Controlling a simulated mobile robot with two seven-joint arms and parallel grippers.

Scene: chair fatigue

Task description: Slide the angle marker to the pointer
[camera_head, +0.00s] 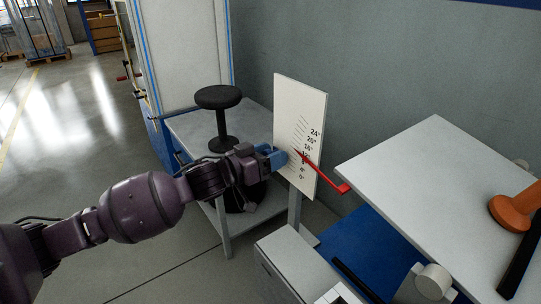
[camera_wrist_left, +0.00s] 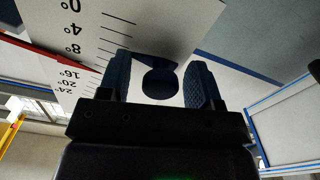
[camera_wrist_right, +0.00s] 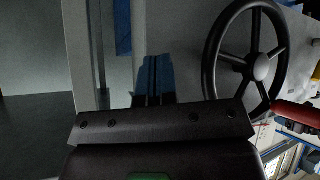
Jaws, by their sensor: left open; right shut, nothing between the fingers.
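A white scale board (camera_head: 292,100) with degree marks from 0° to 24° stands upright in the head view. A red pointer (camera_head: 326,173) lies across its face and sticks out past its right edge; it also shows at the left of the left wrist view (camera_wrist_left: 28,53). My left gripper (camera_head: 275,157) is open at the board's lower left. In the left wrist view a dark round piece, seemingly the angle marker (camera_wrist_left: 158,82), sits between its spread fingers, near the low end of the scale. Contact is not clear. My right gripper (camera_wrist_right: 154,78) is shut and empty.
A black handwheel (camera_wrist_right: 210,65) stands right of my right gripper. In the head view a grey table (camera_head: 430,170) with an orange knob (camera_head: 513,208) is at the right. A black stool-like piece (camera_head: 218,98) stands behind my left arm.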

